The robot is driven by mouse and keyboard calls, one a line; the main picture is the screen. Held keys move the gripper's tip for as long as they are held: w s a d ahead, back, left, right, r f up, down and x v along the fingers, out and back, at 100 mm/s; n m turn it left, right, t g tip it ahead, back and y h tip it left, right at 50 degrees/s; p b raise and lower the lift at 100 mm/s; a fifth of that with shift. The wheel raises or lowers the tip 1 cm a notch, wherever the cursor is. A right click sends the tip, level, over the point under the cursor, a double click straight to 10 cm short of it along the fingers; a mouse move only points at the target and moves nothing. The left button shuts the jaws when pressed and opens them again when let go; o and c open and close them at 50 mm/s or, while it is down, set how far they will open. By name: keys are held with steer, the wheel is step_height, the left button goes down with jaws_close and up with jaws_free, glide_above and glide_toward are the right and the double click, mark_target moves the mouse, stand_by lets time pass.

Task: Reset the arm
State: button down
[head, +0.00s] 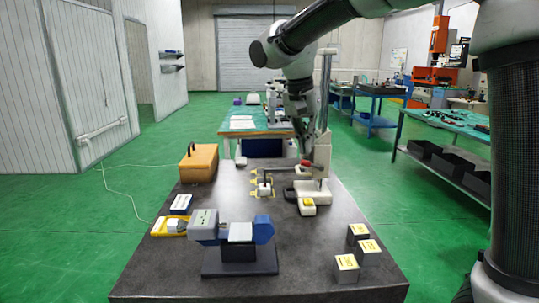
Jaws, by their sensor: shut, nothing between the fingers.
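My arm comes in from the upper right and bends down over the far right of the dark table (160,270). My gripper (306,153) hangs at its end, pointing down beside the pale upright column of a measuring stand (322,165). It is small and partly blended with the stand behind it. It is shut and holds nothing. A red part (306,162) shows just under or behind the fingertips; I cannot tell whether they touch.
An orange-brown box (199,162) stands at the back left. A blue-grey instrument (235,232) stands at the front left, beside a yellow tray (160,227). Several small metal blocks (346,268) sit at the front right. The table's front middle is clear.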

steer(key=s+d+f+n+t+y, duration=0.2)
steer(key=s+d+n, duration=0.3)
steer(key=s+d, duration=1.8)
steer(key=s+f+t, duration=0.1)
steer(key=s, duration=0.1)
steer(key=shift+s+f+n, duration=0.2)
steer(key=shift+s+n, duration=0.1)
